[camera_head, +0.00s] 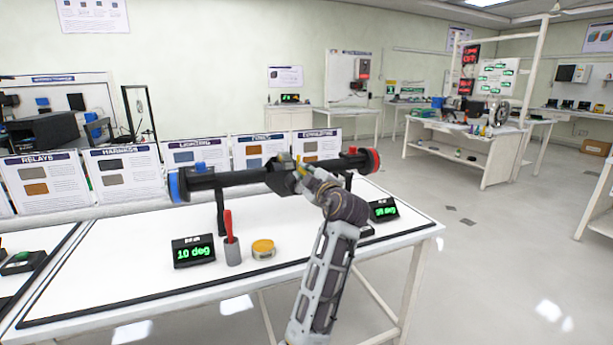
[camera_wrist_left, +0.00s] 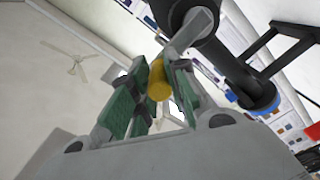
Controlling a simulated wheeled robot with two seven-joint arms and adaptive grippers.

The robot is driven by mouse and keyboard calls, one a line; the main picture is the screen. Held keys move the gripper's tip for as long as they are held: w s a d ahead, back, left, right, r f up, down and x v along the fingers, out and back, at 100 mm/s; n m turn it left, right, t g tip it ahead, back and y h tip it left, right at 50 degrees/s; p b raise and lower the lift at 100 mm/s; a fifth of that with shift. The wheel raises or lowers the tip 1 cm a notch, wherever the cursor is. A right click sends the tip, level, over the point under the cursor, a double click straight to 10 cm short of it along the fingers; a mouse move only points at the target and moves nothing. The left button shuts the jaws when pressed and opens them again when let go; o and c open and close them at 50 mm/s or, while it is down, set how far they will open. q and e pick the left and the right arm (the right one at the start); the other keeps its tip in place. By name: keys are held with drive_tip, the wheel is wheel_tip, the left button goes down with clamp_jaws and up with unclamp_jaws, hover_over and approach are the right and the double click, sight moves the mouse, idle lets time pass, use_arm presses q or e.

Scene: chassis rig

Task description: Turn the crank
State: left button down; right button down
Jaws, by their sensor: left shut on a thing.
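The crank rig is a black horizontal shaft (camera_head: 232,179) on posts above the white table, with a blue left end and a red right end. In the left wrist view, a grey crank arm (camera_wrist_left: 189,34) comes off a dark hub and carries a yellow handle (camera_wrist_left: 159,80). My left gripper (camera_head: 298,167) is at the middle of the shaft in the head view and hides part of the crank there. In the wrist view its green-padded fingers (camera_wrist_left: 157,96) are on either side of the yellow handle, shut on it. My right gripper is not in view.
A display (camera_head: 193,251) reading 10 deg, a grey cup (camera_head: 232,254) with a red-handled tool and a yellow round tin (camera_head: 263,249) stand on the table. Another display (camera_head: 383,210) is right of my arm. Label panels (camera_head: 124,173) line the back.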

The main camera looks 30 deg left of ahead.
use_arm(q)
drive_tip(key=c, duration=1.3)
unclamp_jaws()
drive_tip(key=shift+f, duration=0.3)
drive_tip(key=shift+r, duration=0.25)
drive_tip(key=shift+s+d+r, duration=0.1)
drive_tip(key=shift+d+r, duration=0.05)
drive_tip(key=shift+r, duration=4.7)
